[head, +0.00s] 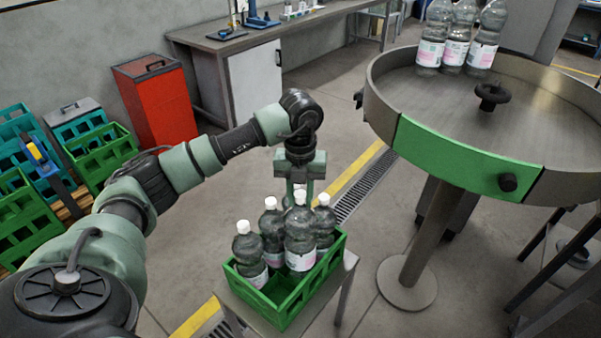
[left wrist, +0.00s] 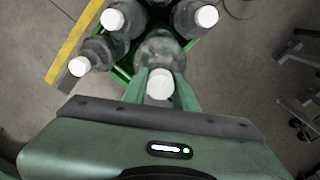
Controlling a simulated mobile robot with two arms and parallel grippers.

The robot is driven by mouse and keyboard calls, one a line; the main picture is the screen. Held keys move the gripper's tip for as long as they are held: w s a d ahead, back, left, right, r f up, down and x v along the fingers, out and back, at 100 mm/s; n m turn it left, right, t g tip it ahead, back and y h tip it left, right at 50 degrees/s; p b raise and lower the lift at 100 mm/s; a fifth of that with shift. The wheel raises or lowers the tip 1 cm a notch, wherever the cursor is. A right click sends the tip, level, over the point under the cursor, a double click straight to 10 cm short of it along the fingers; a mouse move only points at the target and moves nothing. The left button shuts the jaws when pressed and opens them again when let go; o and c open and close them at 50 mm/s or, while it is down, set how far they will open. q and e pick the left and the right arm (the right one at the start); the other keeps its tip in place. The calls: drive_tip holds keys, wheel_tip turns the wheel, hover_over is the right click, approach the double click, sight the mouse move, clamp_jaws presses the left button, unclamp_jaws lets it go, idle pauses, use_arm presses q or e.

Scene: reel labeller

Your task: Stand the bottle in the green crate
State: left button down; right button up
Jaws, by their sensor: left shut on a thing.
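My left gripper (head: 300,198) points down and is shut around the neck of a clear bottle (head: 300,243) with a white cap and a pink and white label. The held bottle (left wrist: 160,47) also shows in the left wrist view, its cap between the fingers. It looks upright, over or in the green crate (head: 254,298); its base is hidden, so I cannot tell whether it touches the crate floor. Three similar bottles stand in the crate: one at the left (head: 249,254), one in the middle (head: 271,237) and one behind at the right (head: 325,227). My right gripper is out of view.
The crate sits on a small stand (head: 345,280). A round table (head: 455,105) at the right bears three bottles (head: 456,45). A red cabinet (head: 155,100), green crates (head: 100,155) and a workbench (head: 255,38) stand behind. Open floor lies between the stand and the round table.

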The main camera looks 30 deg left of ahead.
sight(301, 209)
use_arm(q)
wheel_tip(301, 209, down, 4)
drive_tip(key=shift+w+f+p, duration=0.15)
drive_tip(key=shift+f+p, duration=0.1)
drive_tip(key=shift+p, duration=0.2)
drive_tip(key=shift+f+p, duration=0.5)
drive_tip(key=shift+f, duration=1.75)
drive_tip(key=c, duration=1.1)
unclamp_jaws()
drive_tip(key=shift+d+f, duration=0.1)
drive_tip(key=shift+f, duration=0.05)
drive_tip(key=shift+s, duration=0.2)
drive_tip(key=shift+w+r+b, duration=0.1)
drive_tip(key=shift+r+b, duration=0.2)
drive_tip(key=shift+r, duration=0.25)
wheel_tip(301, 209, up, 11)
drive_tip(key=b, duration=0.3)
